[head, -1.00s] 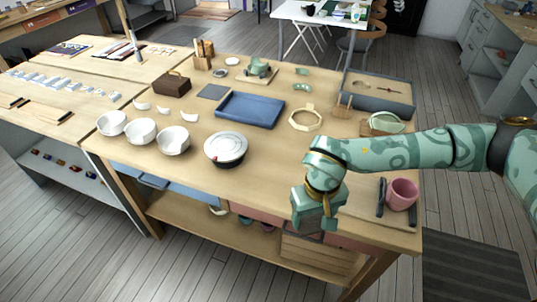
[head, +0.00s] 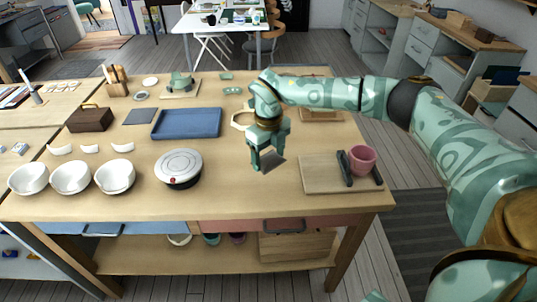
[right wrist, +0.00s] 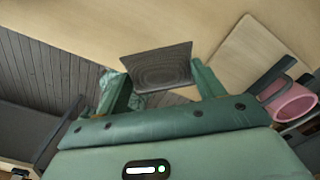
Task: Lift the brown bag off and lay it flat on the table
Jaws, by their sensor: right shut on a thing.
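The brown bag appears as a small, flat, dark grey-brown piece (head: 271,161) hanging between the fingers of my right gripper (head: 267,150). In the right wrist view the bag (right wrist: 157,65) shows a dark ridged face and spans the gap between the two green fingers (right wrist: 160,85). My right gripper is shut on it. The bag looks held above the wooden table (head: 225,190), in the open area between the lidded white pot and the board; its exact height is hard to tell. My left gripper is not in view.
A pink cup (head: 362,159) stands between dark clamp bars on a wooden board (head: 320,175) to the right. The white lidded pot (head: 178,166) stands to the left, with white bowls (head: 115,176) beyond. A blue tray (head: 187,123) lies behind. The table front between pot and board is clear.

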